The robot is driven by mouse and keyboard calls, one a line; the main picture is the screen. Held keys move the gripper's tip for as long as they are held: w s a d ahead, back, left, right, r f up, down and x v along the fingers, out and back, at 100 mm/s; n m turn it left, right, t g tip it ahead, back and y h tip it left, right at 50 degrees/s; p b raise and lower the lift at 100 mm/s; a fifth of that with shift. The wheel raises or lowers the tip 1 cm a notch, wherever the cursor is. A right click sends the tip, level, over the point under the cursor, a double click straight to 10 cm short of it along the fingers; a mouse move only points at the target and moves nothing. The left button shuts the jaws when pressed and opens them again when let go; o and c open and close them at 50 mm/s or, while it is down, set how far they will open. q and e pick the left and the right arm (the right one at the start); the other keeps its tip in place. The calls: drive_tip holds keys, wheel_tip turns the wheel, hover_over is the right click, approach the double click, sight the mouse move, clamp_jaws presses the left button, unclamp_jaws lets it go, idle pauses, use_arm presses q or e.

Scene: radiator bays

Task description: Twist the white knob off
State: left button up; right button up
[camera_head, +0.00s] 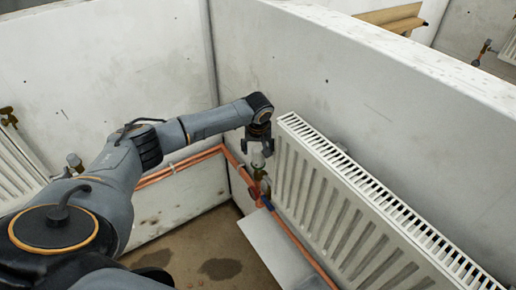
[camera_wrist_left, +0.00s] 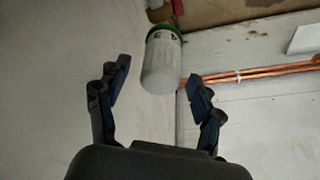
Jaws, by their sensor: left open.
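The white knob (camera_wrist_left: 160,68) shows in the left wrist view as a pale rounded cap with a dark green ring at its base. In the head view the knob (camera_head: 258,161) sits on the valve at the near-left end of the white radiator (camera_head: 350,205). My left gripper (camera_head: 258,146) is just above the knob in the head view, pointing down. In the left wrist view the gripper (camera_wrist_left: 158,85) has its two dark fingers spread apart, with the knob between and beyond the tips. I see no contact. My right gripper is not in view.
Copper pipes (camera_head: 180,166) run along the wall low down and past the valve. A pale panel (camera_head: 275,248) lies below the radiator. The bay wall (camera_head: 300,75) stands close behind the left gripper. Another radiator (camera_head: 18,165) is at the far left.

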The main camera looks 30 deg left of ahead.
use_arm(q)
drive_tip(key=shift+c, duration=0.2)
drive_tip(key=c, duration=1.3)
drive_tip(key=shift+p, duration=0.35)
drive_tip(key=shift+s+f, duration=0.1)
drive_tip(key=shift+f, duration=0.05)
